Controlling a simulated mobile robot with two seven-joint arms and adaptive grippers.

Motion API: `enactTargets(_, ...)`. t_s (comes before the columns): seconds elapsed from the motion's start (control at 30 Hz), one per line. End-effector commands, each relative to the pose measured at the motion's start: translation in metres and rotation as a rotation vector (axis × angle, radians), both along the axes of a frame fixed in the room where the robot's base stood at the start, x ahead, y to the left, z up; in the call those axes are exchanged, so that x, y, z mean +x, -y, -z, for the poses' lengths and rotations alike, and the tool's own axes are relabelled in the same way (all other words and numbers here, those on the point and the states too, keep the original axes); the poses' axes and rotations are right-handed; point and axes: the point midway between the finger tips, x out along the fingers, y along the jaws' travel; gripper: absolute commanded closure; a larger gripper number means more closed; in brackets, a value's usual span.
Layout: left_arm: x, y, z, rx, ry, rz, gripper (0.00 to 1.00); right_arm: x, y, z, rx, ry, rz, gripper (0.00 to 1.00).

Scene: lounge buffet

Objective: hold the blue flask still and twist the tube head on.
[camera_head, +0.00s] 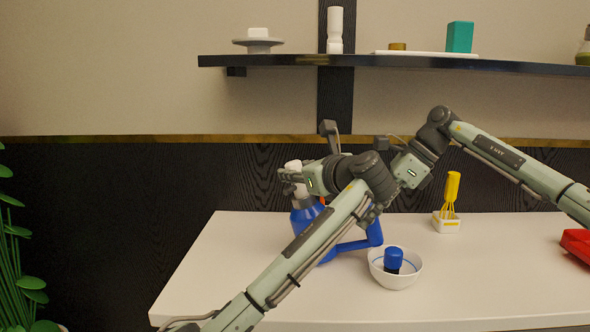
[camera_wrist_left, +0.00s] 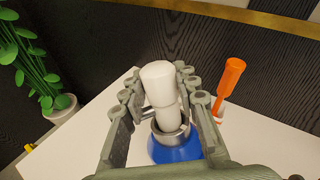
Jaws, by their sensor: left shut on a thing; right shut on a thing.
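The blue flask (camera_head: 327,256) stands upright on the white table with its handle toward the right. The white tube head (camera_wrist_left: 160,88) sits upright at the grey collar on the flask's neck. I cannot tell how far it is screwed on. My left gripper (camera_head: 287,180) is shut on the tube head, with a finger on each side of it in the left wrist view (camera_wrist_left: 158,100). My right gripper (camera_head: 371,213) is at the flask's handle and shut on it. Its fingertips are mostly hidden behind my left arm.
A white bowl (camera_head: 396,279) with a blue-topped item (camera_head: 393,257) is in front. A yellow whisk (camera_head: 452,188) in a white holder stands behind right. An orange handle (camera_wrist_left: 229,80) rises behind the flask. A red object (camera_head: 576,242) lies far right. A shelf (camera_head: 480,63) hangs above.

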Motion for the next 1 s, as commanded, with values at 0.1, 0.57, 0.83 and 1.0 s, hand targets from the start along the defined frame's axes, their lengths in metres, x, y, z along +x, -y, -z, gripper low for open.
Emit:
enactTargets(0.1, 0.000, 0.000, 0.001, 0.000, 0.000, 0.000, 0.99, -0.001, 0.003, 0.009, -0.013, -0.012, 0.001, 1.00)
enactTargets(0.57, -0.001, 0.002, 0.008, 0.000, -0.001, 0.000, 0.99, -0.001, 0.003, 0.009, -0.013, -0.012, 0.001, 1.00)
enactTargets(0.83, -0.001, 0.003, 0.011, 0.000, 0.000, 0.000, 0.59, -0.001, 0.003, 0.009, -0.013, -0.012, 0.001, 1.00)
enactTargets(1.0, -0.001, 0.003, 0.011, 0.000, 0.000, 0.000, 0.46, -0.001, 0.003, 0.009, -0.013, -0.012, 0.001, 1.00)
